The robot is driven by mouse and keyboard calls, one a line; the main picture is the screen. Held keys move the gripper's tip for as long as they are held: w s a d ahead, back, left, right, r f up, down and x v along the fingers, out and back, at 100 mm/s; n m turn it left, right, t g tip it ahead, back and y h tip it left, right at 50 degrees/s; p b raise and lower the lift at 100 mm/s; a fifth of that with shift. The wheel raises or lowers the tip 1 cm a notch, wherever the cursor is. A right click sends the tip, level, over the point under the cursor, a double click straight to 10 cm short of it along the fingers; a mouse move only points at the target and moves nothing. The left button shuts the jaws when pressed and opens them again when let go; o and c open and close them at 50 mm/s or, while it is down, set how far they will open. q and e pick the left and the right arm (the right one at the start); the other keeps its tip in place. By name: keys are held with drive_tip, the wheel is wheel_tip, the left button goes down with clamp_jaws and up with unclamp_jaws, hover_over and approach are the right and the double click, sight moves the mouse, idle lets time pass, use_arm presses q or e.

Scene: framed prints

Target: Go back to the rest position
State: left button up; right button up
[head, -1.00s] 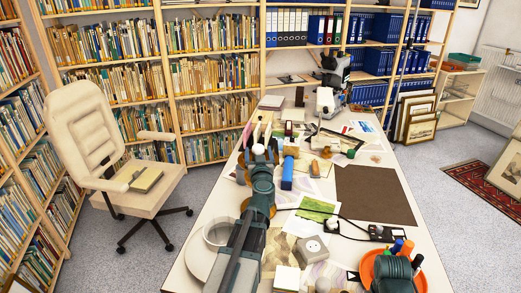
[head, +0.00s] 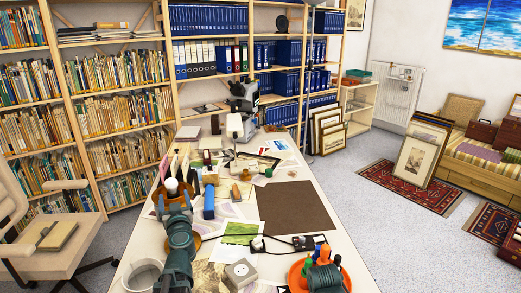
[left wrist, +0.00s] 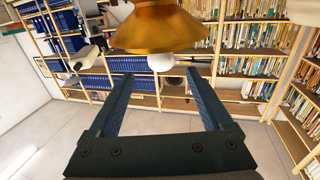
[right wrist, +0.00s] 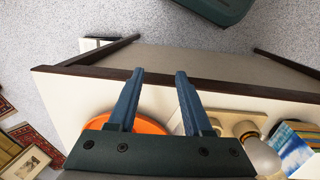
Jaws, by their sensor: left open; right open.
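My left gripper shows in the left wrist view (left wrist: 159,74), open, with nothing between its blue fingers. A brass lamp shade (left wrist: 160,25) with a white bulb (left wrist: 160,62) hangs in front of it; I cannot tell whether they touch. In the head view my left arm reaches over the table's left side, and its gripper (head: 173,200) is near the white bulb (head: 171,186). My right gripper (right wrist: 159,75) is open and empty in the right wrist view, above the table edge and an orange tray (right wrist: 152,124). In the head view my right arm is low, beside that tray (head: 296,272).
A beige chair (head: 45,250) stands at left. Framed prints (head: 420,155) lean at right.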

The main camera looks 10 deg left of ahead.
use_arm(q)
drive_tip(key=w+d+f+m+h+p, duration=0.15)
drive_tip(key=d+m+h, duration=0.45)
drive_tip(key=d, duration=0.8)
drive_tip(key=w+d+m+h+p, duration=0.3)
drive_tip(key=d+h, duration=0.5)
drive_tip(key=d, duration=0.6)
drive_tip(key=s+d+f+m+g+p, duration=0.2)
drive_tip(key=s+d+f+m+g, duration=0.2)
drive_tip(key=s+d+f+g, duration=0.85)
drive_tip(key=s+a+n+g+y, duration=0.1)
drive_tip(key=s+y, duration=0.1)
drive_tip(key=s, duration=0.4)
drive_tip(key=s+a+n+g+y+p, duration=0.1)
drive_tip(key=s+a+g+y, duration=0.1)
drive_tip(key=s, duration=0.4)
drive_tip(key=shift+s+y, duration=0.3)
drive_tip(key=shift+y, duration=0.4)
